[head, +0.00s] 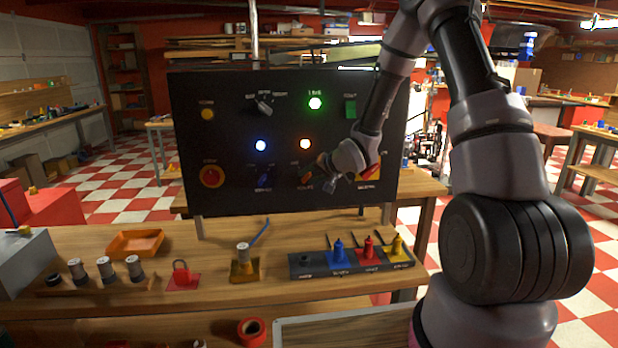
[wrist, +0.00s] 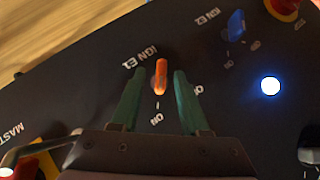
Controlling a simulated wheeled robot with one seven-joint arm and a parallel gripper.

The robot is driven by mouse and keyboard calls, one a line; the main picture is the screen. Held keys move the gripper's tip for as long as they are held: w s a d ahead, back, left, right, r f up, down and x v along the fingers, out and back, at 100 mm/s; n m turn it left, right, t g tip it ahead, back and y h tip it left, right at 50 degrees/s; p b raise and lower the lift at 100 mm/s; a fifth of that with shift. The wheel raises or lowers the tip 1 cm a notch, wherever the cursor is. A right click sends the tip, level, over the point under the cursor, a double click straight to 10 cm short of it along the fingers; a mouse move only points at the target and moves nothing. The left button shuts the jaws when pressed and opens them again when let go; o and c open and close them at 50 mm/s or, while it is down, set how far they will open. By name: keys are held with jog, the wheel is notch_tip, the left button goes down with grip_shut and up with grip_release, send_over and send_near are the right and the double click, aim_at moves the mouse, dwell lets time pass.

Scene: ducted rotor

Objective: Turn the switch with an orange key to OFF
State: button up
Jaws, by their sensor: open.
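The switch's orange key (wrist: 161,77) stands on the black panel in the wrist view, beside the label IGN E1. It is in line with the ON mark below it in that picture. My gripper (wrist: 159,76) is open, with one green finger on each side of the key and a gap visible on both sides. In the head view the orange key (head: 322,160) shows beside my gripper (head: 327,172) at the panel's lower middle. The mark by the right finger is partly hidden.
A switch with a blue key (wrist: 236,23) and a lit blue-white lamp (wrist: 271,86) are near on the panel (head: 225,135). An orange lamp (head: 305,144) and a green lamp (head: 315,103) are lit. The red emergency button (head: 211,177) is at left. The bench (head: 215,290) holds several parts.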

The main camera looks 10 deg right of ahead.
jog(key=shift+w+a, duration=0.1)
jog(key=shift+w, duration=0.05)
grip_shut()
